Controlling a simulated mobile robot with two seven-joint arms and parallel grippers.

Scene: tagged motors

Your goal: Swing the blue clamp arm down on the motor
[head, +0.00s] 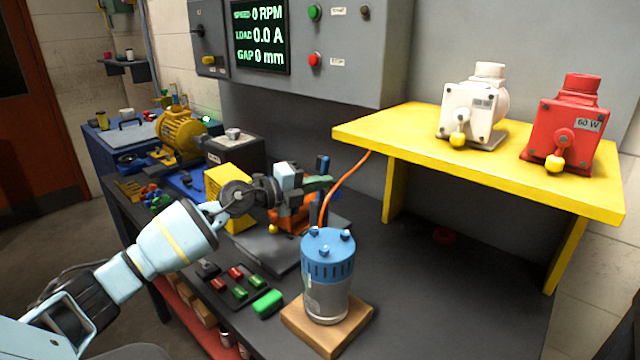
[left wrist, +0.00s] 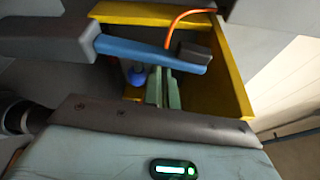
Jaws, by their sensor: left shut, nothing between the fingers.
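An orange motor (head: 283,224) with a small yellow knob sits on the dark fixture on the bench in the head view, partly hidden behind my left gripper. The blue clamp arm (head: 322,164) appears raised above and to the right of the motor, with only a short part showing. In the left wrist view the clamp arm (left wrist: 150,54) is a long blue bar with a dark pad at its right end. My left gripper (head: 325,184) is shut and empty. Its green fingertips (left wrist: 164,85) show just beyond the bar; I cannot tell whether they touch it.
A blue-topped silver cylinder (head: 328,275) stands on a wooden block in front. A yellow shelf (head: 400,140) with white (head: 472,112) and red (head: 567,125) motors is at the right. An orange cable (head: 343,182) runs behind the clamp. The bench's right part is mostly clear.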

